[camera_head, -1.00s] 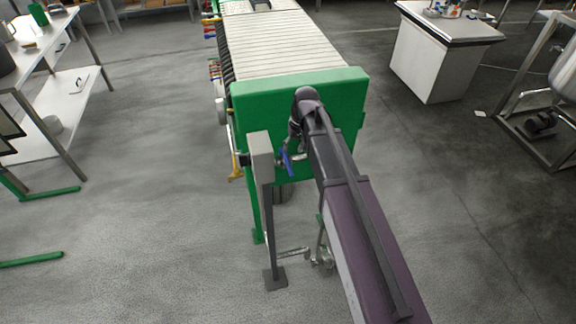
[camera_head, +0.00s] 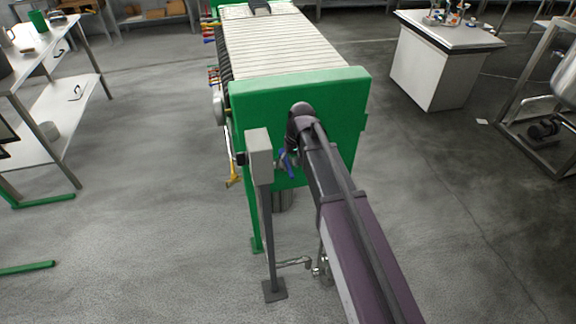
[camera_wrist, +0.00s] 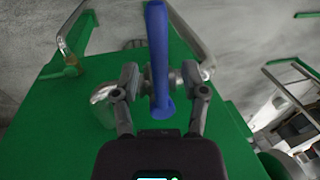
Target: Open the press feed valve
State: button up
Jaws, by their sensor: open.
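The press feed valve has a blue lever handle (camera_wrist: 159,60), which stands between the two fingers of my gripper (camera_wrist: 158,80) in the wrist view. The fingers are open, one on each side of the handle, with a gap visible at least on the left. The metal valve body (camera_wrist: 190,75) shows behind the right finger. In the head view the blue handle (camera_head: 287,163) shows at the front of the green press end plate (camera_head: 300,100), just left of my arm. My arm hides most of the gripper there.
A grey post with a box (camera_head: 259,155) stands just left of the valve. The filter press plates (camera_head: 280,45) run back behind the green end plate. A white shelf table (camera_head: 75,100) stands at left, a white cabinet (camera_head: 435,75) at right. Floor between is clear.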

dwell(0.3)
grip_shut()
